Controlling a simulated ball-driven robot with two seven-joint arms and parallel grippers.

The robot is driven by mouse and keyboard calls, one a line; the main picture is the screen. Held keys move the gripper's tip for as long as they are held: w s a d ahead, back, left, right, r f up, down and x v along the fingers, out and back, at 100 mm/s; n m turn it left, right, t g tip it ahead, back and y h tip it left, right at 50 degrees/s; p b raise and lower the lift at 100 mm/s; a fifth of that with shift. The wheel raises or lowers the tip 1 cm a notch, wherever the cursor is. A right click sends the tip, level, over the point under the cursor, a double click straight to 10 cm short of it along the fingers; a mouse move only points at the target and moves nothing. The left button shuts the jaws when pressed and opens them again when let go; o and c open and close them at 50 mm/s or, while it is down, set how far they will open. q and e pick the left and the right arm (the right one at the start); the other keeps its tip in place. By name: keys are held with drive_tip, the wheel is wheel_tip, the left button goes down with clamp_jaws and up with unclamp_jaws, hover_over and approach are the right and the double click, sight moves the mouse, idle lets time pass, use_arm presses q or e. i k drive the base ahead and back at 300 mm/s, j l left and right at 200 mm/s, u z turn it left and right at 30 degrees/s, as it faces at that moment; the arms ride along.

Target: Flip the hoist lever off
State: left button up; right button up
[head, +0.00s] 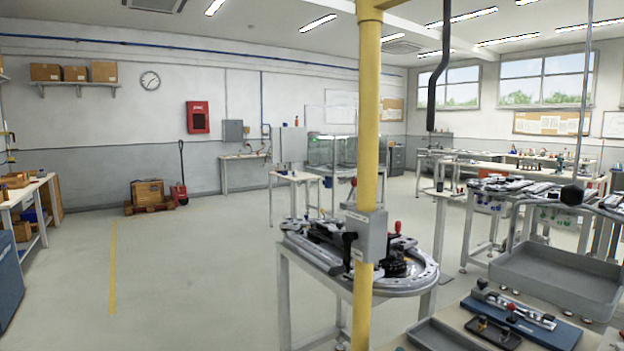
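A yellow post (369,130) stands upright in front of me, a little right of centre. A grey box (372,237) is fixed to it at about the height of the table behind. A black lever (349,246) with a thick end sits on the left side of this box; I cannot tell which setting it is in. No label on the box is readable. Neither of my grippers shows in the head view.
A ring-shaped track table (420,278) stands just behind the post. At the lower right are a grey tray (555,282) and a blue fixture board (535,325) on a bench. A black hose (432,100) hangs from above. Open floor (190,270) lies to the left.

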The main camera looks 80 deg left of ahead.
sight(354, 181)
drive_tip(key=u, duration=2.4)
drive_tip(key=j+z, duration=0.1)
drive_tip(key=z, duration=0.35)
drive_tip(key=i+j+z, duration=0.1)
drive_tip(key=z, duration=0.35)
drive_tip(key=j+z, duration=0.15)
drive_tip(key=z, duration=0.3)
drive_tip(key=j+z, duration=0.15)
drive_tip(key=z, duration=0.35)
drive_tip(key=j+z, duration=0.2)
drive_tip(key=j, duration=0.2)
drive_tip(key=k+j+z, duration=0.2)
drive_tip(key=j, duration=0.2)
drive_tip(key=j+z, duration=0.2)
drive_tip(key=j, duration=0.2)
drive_tip(key=k+j+z, duration=0.2)
drive_tip(key=j, duration=0.15)
drive_tip(key=j+z, duration=0.2)
drive_tip(key=j, duration=0.15)
drive_tip(key=k+j+z, duration=0.2)
drive_tip(key=j, duration=0.15)
drive_tip(key=k+j, duration=0.25)
drive_tip(key=j, duration=0.15)
drive_tip(key=k+j, duration=0.2)
drive_tip(key=j, duration=0.25)
drive_tip(key=k+j, duration=0.25)
drive_tip(key=j, duration=0.15)
